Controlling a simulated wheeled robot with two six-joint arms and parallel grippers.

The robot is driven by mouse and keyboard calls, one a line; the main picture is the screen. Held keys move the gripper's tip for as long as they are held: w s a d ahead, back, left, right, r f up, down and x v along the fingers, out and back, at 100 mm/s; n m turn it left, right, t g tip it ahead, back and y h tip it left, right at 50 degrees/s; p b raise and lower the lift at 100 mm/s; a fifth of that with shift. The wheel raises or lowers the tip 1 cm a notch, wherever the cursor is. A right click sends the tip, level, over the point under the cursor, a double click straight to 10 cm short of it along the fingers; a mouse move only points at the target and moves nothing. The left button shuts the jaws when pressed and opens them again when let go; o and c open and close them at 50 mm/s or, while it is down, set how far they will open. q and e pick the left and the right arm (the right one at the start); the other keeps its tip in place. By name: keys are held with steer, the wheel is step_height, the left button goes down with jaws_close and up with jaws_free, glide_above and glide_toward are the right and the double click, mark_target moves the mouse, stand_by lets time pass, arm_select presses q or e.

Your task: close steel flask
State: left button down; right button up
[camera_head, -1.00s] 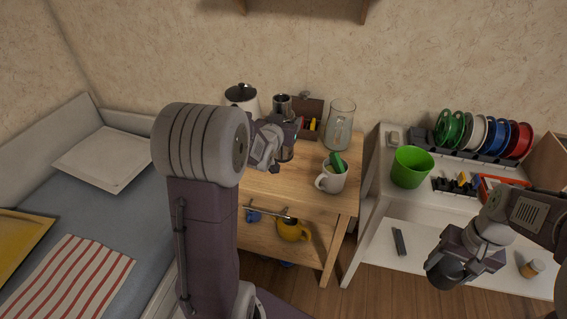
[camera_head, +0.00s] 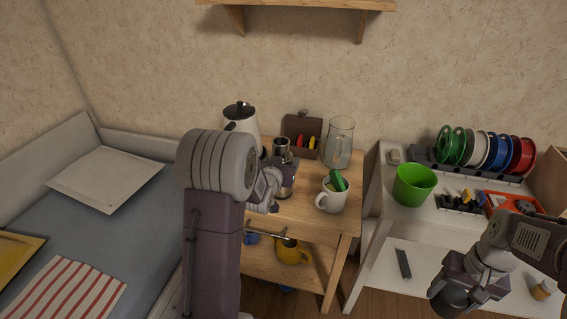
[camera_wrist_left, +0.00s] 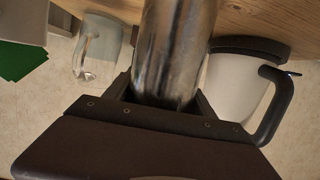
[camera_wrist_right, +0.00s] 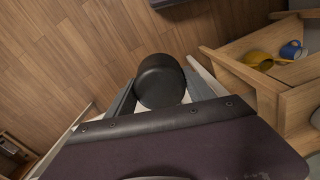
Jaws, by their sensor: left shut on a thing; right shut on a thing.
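The steel flask (camera_head: 282,147) stands upright above the wooden cabinet top, its dark open mouth upward. My left gripper (camera_head: 284,182) is shut around its body, and the shiny flask body (camera_wrist_left: 175,50) fills the middle of the left wrist view. I cannot tell whether its base touches the cabinet top. My right gripper (camera_head: 458,292) is shut on a round black cap (camera_wrist_right: 160,80), out to the right in front of the white shelf. The cap is well apart from the flask. My left arm hides part of the cabinet.
A white kettle (camera_head: 241,120) and a dark box (camera_head: 302,135) stand behind the flask. A glass jug (camera_head: 339,143) and a white mug (camera_head: 331,198) with a green thing in it stand to its right. A green cup (camera_head: 413,185) and spools (camera_head: 487,148) are on the white shelf (camera_head: 380,222).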

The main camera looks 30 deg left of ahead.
arm_select(q)
steer(key=shift+r, duration=0.15)
steer(key=shift+f, duration=0.2)
arm_select(e)
steer(key=shift+f, duration=0.15)
arm_select(q)
steer(key=shift+c, duration=1.5)
jaws_free()
steer(key=shift+r, duration=0.15)
arm_select(e)
steer(key=shift+r, duration=0.2)
